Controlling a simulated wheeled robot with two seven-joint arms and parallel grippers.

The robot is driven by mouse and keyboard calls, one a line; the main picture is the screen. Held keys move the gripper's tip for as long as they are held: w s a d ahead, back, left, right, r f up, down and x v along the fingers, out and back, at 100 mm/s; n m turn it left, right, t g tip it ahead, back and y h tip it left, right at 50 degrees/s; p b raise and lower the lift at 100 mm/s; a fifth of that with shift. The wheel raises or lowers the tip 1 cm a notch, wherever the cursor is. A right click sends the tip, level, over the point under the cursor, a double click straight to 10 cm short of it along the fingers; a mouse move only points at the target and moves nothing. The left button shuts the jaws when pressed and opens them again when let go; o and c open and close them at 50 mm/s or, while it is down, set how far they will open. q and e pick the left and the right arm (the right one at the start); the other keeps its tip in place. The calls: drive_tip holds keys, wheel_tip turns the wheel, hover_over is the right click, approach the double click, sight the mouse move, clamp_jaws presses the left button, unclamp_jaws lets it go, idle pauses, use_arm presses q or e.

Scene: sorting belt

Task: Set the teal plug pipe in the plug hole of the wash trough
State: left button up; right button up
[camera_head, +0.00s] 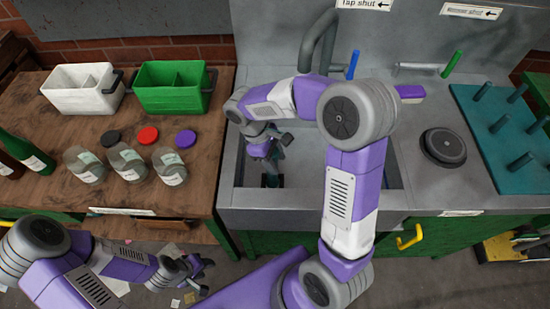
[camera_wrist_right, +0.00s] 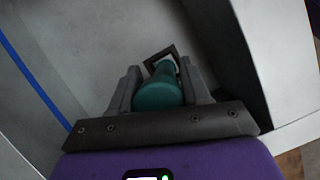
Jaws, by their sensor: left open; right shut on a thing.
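The teal plug pipe (camera_wrist_right: 158,92) is between the fingers of my right gripper (camera_wrist_right: 160,90) in the right wrist view. Its far end lies at a dark square frame (camera_wrist_right: 150,60) on the trough floor, which looks like the plug hole. I cannot tell how far the pipe sits inside it. In the head view my right gripper (camera_head: 274,150) points down into the left part of the grey wash trough (camera_head: 228,190), with a dark teal patch (camera_head: 270,181) below it. My left gripper (camera_head: 200,275) is open and empty, low in front of the wooden bench.
A tap (camera_head: 318,40) with a blue lever (camera_head: 353,65) stands behind the trough. A dark round plug (camera_head: 443,146) and teal peg rack (camera_head: 495,120) are right. The bench (camera_head: 40,120) holds jars (camera_head: 127,163), bottles, and white (camera_head: 85,95) and green (camera_head: 172,97) crates.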

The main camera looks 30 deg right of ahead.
drive_tip(key=shift+f, duration=0.45)
idle(0.3)
drive_tip(key=o, duration=0.9)
drive_tip(key=shift+o, duration=0.2)
drive_tip(key=shift+r, duration=0.1)
drive_tip(key=p+v, duration=0.2)
drive_tip(key=v, duration=0.5)
drive_tip(key=shift+w+r+p, duration=0.1)
drive_tip(key=shift+r+p, duration=0.05)
drive_tip(key=shift+p, duration=0.15)
drive_tip(key=shift+r, duration=0.1)
